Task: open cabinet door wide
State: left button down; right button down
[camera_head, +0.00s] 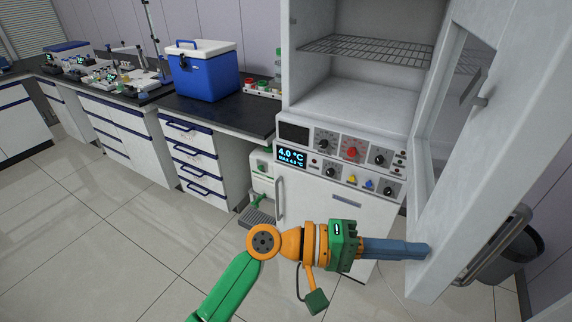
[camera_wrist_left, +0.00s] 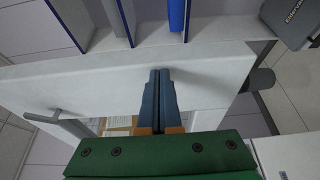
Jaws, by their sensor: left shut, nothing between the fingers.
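The white cabinet has a wire shelf (camera_head: 365,50) in its upper chamber, and its glazed door (camera_head: 455,180) stands swung open to the right. A metal handle (camera_head: 495,245) is on the door's outer side. My left gripper (camera_head: 428,252) is shut and empty, with its blue fingertips at the door's lower inner edge. In the left wrist view the fingers (camera_wrist_left: 160,75) lie close against the white door (camera_wrist_left: 215,75); whether they touch it I cannot tell. My right gripper is not in view.
A control panel (camera_head: 345,155) with a 4.0 °C display is below the chamber, above a lower closed door (camera_head: 330,205). A dark bin (camera_head: 515,250) stands behind the door at right. A blue cooler (camera_head: 203,75) sits on the bench at left. The tiled floor at left is clear.

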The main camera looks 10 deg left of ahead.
aim_at(432, 259)
pick_arm(q)
jog(key=shift+s+d, duration=0.3)
jog(key=shift+d, duration=0.3)
jog(key=shift+s+d, duration=0.25)
jog(key=shift+d, duration=0.55)
jog(key=shift+s+d, duration=0.1)
jog(key=shift+d, duration=0.1)
jog(key=shift+a, duration=0.1)
